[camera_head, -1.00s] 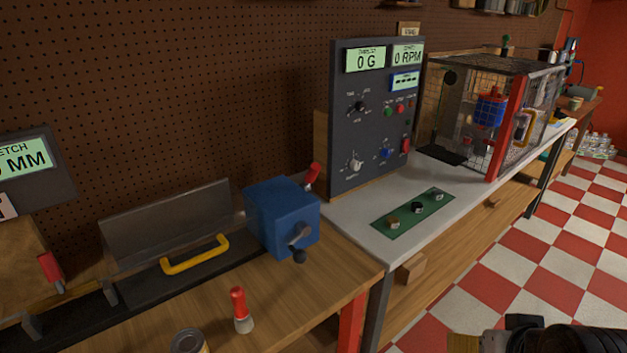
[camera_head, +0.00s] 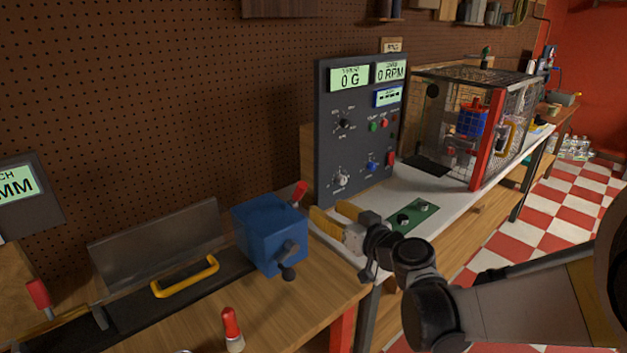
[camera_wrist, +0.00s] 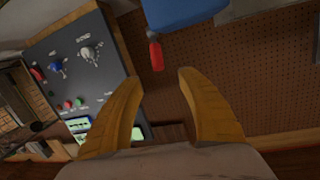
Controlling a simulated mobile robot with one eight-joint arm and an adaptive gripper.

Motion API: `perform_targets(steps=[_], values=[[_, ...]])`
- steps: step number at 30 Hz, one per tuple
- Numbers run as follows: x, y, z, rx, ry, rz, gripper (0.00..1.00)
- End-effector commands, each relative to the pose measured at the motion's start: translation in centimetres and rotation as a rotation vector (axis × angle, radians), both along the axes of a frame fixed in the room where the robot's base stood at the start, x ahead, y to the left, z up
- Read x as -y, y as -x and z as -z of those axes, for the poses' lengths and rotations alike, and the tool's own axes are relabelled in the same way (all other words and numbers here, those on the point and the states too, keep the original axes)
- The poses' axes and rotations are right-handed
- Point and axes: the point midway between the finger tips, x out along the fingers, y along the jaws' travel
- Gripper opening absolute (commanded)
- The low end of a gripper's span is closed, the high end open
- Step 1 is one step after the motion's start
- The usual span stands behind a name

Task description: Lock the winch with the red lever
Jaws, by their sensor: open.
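The winch is a blue box (camera_head: 268,236) with a dark crank on its front, standing on the wooden bench. Its red lever (camera_head: 299,191) sticks up at its back right corner, tilted to the right. In the wrist view the red lever (camera_wrist: 156,52) hangs from the blue box (camera_wrist: 170,12) at the top edge, ahead of the finger gap. My gripper (camera_head: 327,222) is open and empty, just right of the blue box and in front of the control panel. Its yellow fingers (camera_wrist: 160,98) are spread apart in the wrist view. They do not touch the lever.
The dark control panel (camera_head: 357,130) stands close behind my gripper. A green mat with knobs (camera_head: 412,217) lies on the white bench. A red-capped item (camera_head: 231,329) and a yellow handle (camera_head: 185,277) are left of the gripper. A mesh cage (camera_head: 515,100) stands farther right.

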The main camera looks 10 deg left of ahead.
Motion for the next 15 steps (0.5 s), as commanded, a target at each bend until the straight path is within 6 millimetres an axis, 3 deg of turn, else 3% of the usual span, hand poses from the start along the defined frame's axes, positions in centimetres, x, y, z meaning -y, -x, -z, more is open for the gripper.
perform_targets(steps=[3, 15], values=[[-1.6, -2.0, 1.0, 0.064, -0.043, 0.008, 0.46], [-3.9, -5.2, 2.4, 0.113, -0.074, 0.025, 0.46]])
